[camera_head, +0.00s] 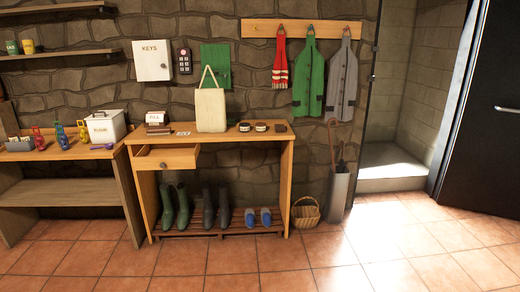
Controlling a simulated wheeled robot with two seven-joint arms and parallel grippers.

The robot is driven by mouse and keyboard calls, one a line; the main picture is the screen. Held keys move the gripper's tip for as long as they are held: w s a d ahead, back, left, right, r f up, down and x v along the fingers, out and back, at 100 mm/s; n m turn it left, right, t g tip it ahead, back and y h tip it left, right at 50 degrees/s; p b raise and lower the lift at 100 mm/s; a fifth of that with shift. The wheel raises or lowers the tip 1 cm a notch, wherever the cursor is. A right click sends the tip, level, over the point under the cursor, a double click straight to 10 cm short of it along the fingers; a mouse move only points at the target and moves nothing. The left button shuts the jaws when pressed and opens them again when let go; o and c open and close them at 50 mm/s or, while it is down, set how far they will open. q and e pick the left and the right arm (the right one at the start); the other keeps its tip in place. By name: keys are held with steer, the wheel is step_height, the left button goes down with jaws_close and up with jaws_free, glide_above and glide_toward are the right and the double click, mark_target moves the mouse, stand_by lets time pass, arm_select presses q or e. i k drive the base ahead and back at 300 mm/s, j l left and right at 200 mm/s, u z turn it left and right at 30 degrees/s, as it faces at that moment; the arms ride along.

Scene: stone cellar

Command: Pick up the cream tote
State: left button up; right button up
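Neither of my grippers shows in the head view.
The table's drawer (168,159) is pulled out at the left. Boots (175,208) and a basket (305,213) are below. Tiled floor (240,263) in front is clear.

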mark_target(210, 109)
steer(key=i+u, duration=0.25)
steer(key=i, duration=0.45)
steer(key=i+l+u, duration=0.1)
steer(key=i+u, duration=0.15)
steer(key=i, duration=0.45)
steer(key=i+u, duration=0.25)
steer(key=i, duration=0.3)
steer(key=i+u, duration=0.3)
steer(key=i, duration=0.25)
steer(key=i+l+u, duration=0.25)
steer(key=i, duration=0.3)
